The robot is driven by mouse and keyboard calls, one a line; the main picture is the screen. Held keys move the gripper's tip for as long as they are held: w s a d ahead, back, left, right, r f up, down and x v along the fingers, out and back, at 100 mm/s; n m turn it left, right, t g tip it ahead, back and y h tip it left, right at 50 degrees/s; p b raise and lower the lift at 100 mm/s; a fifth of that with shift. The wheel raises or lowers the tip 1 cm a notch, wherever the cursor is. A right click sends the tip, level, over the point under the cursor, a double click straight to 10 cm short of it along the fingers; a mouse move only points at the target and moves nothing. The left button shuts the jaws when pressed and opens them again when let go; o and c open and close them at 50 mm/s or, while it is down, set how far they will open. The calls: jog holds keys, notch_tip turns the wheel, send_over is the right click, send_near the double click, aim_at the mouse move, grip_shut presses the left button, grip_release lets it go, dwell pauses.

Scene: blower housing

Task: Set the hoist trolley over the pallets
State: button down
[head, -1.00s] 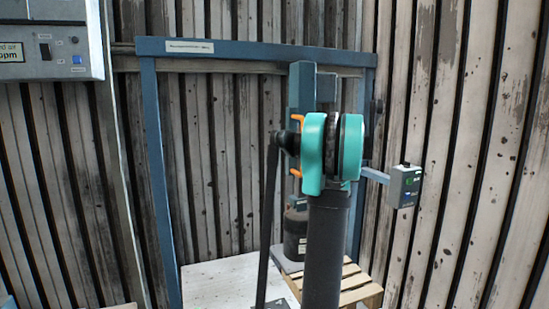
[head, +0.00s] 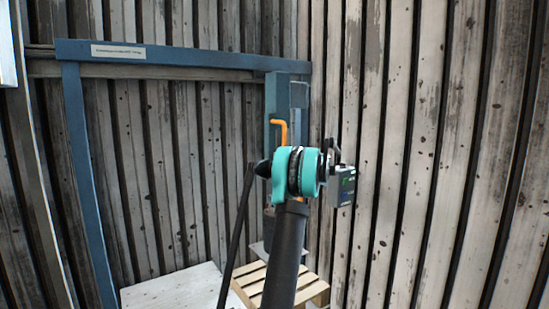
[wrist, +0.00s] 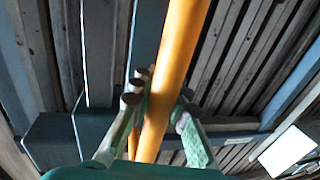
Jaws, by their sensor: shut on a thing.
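The hoist trolley (head: 277,98) is a blue-grey block near the right end of the blue overhead beam (head: 180,55). An orange handle (head: 281,126) stands out from it. In the wrist view the handle (wrist: 183,45) runs between the fingers of my gripper (wrist: 157,100), which is shut on it. In the head view my teal wrist joint hides the fingers. The wooden pallet (head: 312,291) lies on the floor below right, partly behind my arm. A pale board (head: 165,288) lies to its left. Whatever hangs under the trolley is mostly hidden by my arm.
The blue left post (head: 88,185) of the frame stands at left. Plank walls (head: 440,150) close in behind and at right.

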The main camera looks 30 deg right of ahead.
jog(key=shift+d, duration=0.2)
jog(key=c, duration=1.5)
grip_release()
jog(key=shift+d, duration=0.1)
jog(key=v, duration=1.2)
